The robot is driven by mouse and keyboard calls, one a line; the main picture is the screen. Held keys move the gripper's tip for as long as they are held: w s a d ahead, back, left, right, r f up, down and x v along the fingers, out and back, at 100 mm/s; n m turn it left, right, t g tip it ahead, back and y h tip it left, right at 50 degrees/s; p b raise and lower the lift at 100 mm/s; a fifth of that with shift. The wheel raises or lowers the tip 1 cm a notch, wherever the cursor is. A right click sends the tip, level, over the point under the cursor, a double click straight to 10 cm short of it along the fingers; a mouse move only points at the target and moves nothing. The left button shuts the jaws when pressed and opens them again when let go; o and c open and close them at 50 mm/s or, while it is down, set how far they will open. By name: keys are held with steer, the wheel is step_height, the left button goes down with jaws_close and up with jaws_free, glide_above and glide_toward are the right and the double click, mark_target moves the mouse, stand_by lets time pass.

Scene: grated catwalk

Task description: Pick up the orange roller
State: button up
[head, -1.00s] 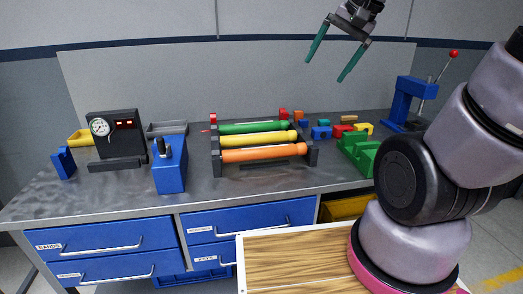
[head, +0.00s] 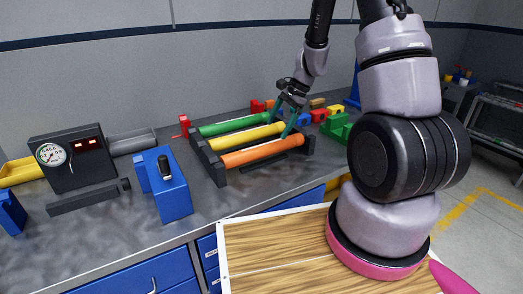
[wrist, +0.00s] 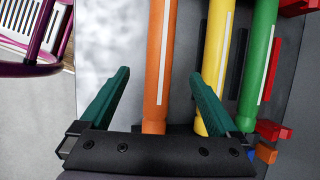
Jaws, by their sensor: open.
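The orange roller (head: 258,154) lies in the front place of a dark rack (head: 213,166) on the workbench, with a yellow roller (head: 244,137) and a green roller (head: 232,124) behind it. My gripper (head: 280,122) is open near the right ends of the rollers. In the wrist view, the orange roller (wrist: 158,60) runs between the two teal fingers of my gripper (wrist: 160,74). The left finger is clear of it; the right finger overlaps part of the yellow roller (wrist: 215,60). I cannot tell how far the fingertips are above the rollers.
On the bench (head: 110,225) stand a blue block with a black knob (head: 172,188), a dark gauge box (head: 72,156) and a green stepped block (head: 336,130). Small coloured blocks (head: 318,115) sit right of the rack. A wood-topped surface (head: 270,255) is in front.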

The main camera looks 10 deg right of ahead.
mark_target(268, 144)
steer(key=x, duration=1)
steer(key=shift+r, duration=0.1)
jaws_close()
